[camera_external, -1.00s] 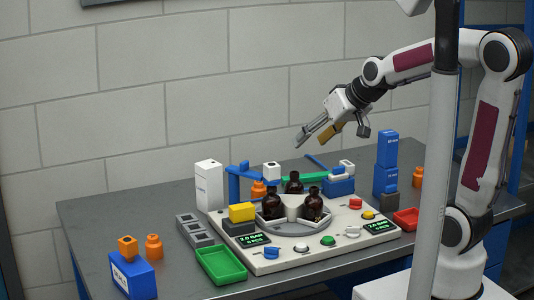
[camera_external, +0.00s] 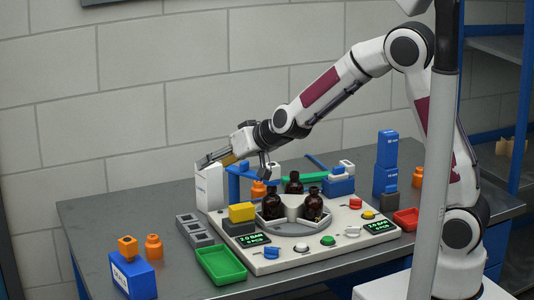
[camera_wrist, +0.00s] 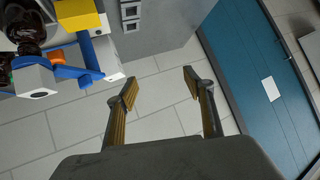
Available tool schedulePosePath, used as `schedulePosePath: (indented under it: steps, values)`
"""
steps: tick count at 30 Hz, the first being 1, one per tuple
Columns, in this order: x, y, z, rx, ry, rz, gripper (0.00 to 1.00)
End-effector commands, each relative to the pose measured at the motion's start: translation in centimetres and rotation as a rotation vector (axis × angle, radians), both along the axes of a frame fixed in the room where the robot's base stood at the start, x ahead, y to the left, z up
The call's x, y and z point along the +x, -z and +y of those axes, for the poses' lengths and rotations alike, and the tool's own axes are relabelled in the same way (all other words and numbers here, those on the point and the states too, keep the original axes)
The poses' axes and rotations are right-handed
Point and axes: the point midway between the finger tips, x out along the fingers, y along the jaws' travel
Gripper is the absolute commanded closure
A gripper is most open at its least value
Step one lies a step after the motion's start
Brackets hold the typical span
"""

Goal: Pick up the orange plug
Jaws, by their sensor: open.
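Several orange pieces are in the external view, and I cannot tell which is the plug. One orange piece (camera_external: 128,246) sits on top of a blue box at the front left, and a rounded orange piece (camera_external: 153,247) stands beside that box. Another orange piece (camera_external: 258,189) is partly hidden behind the blue stand, and one (camera_external: 418,177) is at the far right. In the wrist view an orange piece (camera_wrist: 58,57) shows partly behind blue parts at the upper left. My gripper (camera_external: 212,159) is open and empty, above or near the tall white box; the wrist view shows its fingers apart (camera_wrist: 160,82).
The white console (camera_external: 290,262) holds dark bottles in a round holder. A tall white box (camera_external: 209,188), grey blocks (camera_external: 194,229), a green tray (camera_external: 221,265) and a blue box (camera_external: 133,277) stand left. The bench (camera_external: 100,218) is bare at the back left.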

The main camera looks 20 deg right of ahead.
Motion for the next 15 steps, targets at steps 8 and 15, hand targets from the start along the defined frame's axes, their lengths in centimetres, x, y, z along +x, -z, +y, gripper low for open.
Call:
schedulePosePath:
  steps: [8, 15]
  values:
    - [1.0, 4.3, 5.3, -0.008, 0.009, -0.053, 0.48]
    - [1.0, 8.3, 9.2, -0.024, 0.023, -0.107, 0.48]
